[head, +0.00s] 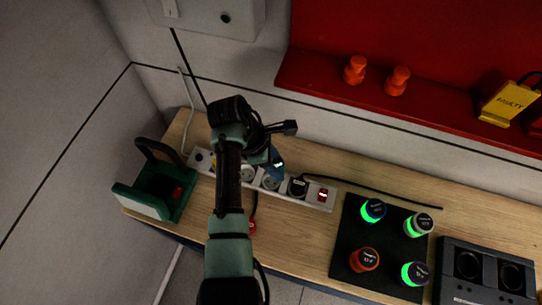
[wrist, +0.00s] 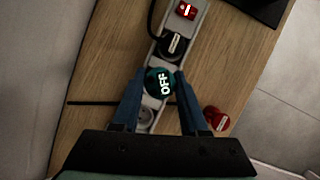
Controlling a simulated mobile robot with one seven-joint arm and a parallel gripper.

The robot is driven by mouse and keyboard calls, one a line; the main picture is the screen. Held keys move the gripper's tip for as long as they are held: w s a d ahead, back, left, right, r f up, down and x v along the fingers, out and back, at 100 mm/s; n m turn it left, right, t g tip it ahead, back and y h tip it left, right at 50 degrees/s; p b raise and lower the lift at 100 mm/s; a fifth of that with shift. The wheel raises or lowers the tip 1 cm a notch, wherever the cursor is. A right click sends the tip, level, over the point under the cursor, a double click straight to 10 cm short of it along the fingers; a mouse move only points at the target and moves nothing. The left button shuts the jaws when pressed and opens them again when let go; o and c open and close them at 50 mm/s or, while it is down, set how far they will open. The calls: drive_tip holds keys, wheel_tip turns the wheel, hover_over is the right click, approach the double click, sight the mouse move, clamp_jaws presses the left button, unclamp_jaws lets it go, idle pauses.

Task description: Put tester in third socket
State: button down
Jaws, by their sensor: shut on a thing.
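The tester (wrist: 160,82) is a round teal piece marked OFF. My gripper (wrist: 160,84) is shut on it, one blue finger on each side. In the head view my gripper (head: 277,163) is over the middle of the white power strip (head: 315,202). An empty round socket (head: 270,183) shows just below the gripper there. In the wrist view the strip (wrist: 198,22) runs under the tester, with a socket (wrist: 145,115) showing between the fingers. The tester covers part of the strip, and I cannot tell whether it touches it.
A black plug (head: 297,187) and lit red switch (head: 322,194) occupy the strip's right end. A black mat (head: 348,235) with several round pieces and a dark two-well unit (head: 450,270) stand right. A red piece (wrist: 215,118) lies beside the strip.

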drive_tip(key=n, duration=0.1)
drive_tip(key=a+n+t, duration=0.1)
drive_tip(key=n, duration=0.1)
drive_tip(key=shift+w+p, duration=0.1)
drive_tip(key=shift+p, duration=0.2)
drive_tip(key=shift+w+a+f+n, duration=0.1)
drive_tip(key=shift+a+f+n, duration=0.15)
drive_tip(key=shift+n, duration=0.15)
wheel_tip(320, 180, down, 6)
drive_tip(key=b, duration=0.6)
drive_tip(key=shift+r, duration=0.2)
drive_tip(key=shift+r+p, duration=0.1)
drive_tip(key=shift+p, duration=0.45)
drive_tip(key=shift+f+b, duration=0.4)
drive_tip(key=shift+f, duration=0.25)
idle(0.6)
drive_tip(key=c, duration=0.7)
unclamp_jaws()
drive_tip(key=shift+r, duration=0.1)
drive_tip(key=p+v, duration=1)
drive_tip(key=p, duration=0.1)
drive_tip(key=shift+s+r+p, duration=0.3)
drive_tip(key=shift+r+p, duration=0.05)
drive_tip(key=shift+r, duration=0.05)
